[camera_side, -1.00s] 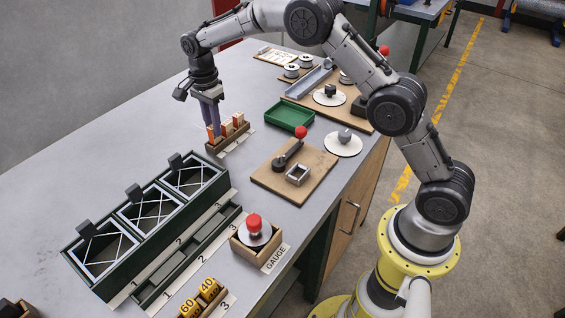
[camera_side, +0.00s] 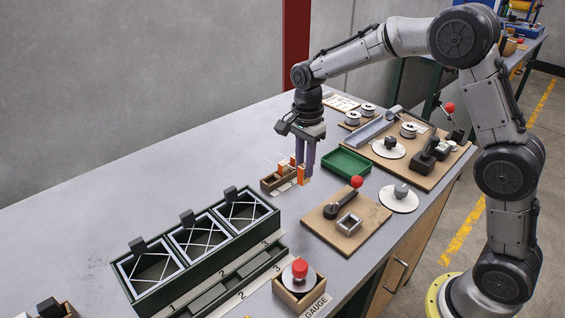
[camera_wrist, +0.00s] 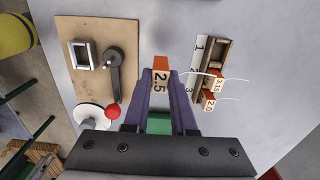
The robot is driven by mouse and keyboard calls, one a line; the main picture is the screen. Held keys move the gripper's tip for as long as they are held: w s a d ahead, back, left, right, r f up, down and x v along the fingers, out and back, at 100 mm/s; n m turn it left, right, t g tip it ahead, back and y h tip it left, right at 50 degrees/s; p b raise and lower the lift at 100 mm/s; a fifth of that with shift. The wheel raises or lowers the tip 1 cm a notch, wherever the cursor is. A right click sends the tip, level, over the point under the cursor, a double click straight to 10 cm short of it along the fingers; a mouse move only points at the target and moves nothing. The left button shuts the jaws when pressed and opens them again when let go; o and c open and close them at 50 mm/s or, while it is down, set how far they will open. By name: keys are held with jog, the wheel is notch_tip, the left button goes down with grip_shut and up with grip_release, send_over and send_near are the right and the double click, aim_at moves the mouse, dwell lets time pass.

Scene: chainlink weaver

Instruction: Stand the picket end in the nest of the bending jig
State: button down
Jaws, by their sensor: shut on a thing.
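My gripper (camera_side: 305,178) is shut on an orange picket end (camera_side: 301,174). In the wrist view the picket end (camera_wrist: 161,72) reads 2.5 and sits between the purple fingertips (camera_wrist: 161,78). It is held close beside the wooden rack (camera_side: 268,183), where two other orange pieces marked 3.15 (camera_wrist: 217,84) and 2.0 (camera_wrist: 209,104) stand with thin white wires. The bending jig is a wooden board (camera_side: 325,229) with a black lever (camera_side: 340,206), a red knob (camera_side: 357,182) and an open square metal nest (camera_side: 348,223). The nest (camera_wrist: 81,55) looks empty.
A green tray (camera_side: 344,163) lies behind the jig. A white disc with a grey knob (camera_side: 399,197) is right of the jig. The dark green three-bay frame (camera_side: 196,240) and a red-knobbed gauge box (camera_side: 299,282) stand in front. Bare tabletop lies between rack and jig.

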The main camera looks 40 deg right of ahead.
jog(key=s+d+r, duration=0.1)
jog(key=s, duration=1.3)
jog(key=shift+s+f, duration=0.1)
jog(key=shift+f, duration=3.2)
jog(key=c, duration=0.7)
grip_release()
jog(key=shift+o, duration=0.2)
notch_tip(320, 180, up, 14)
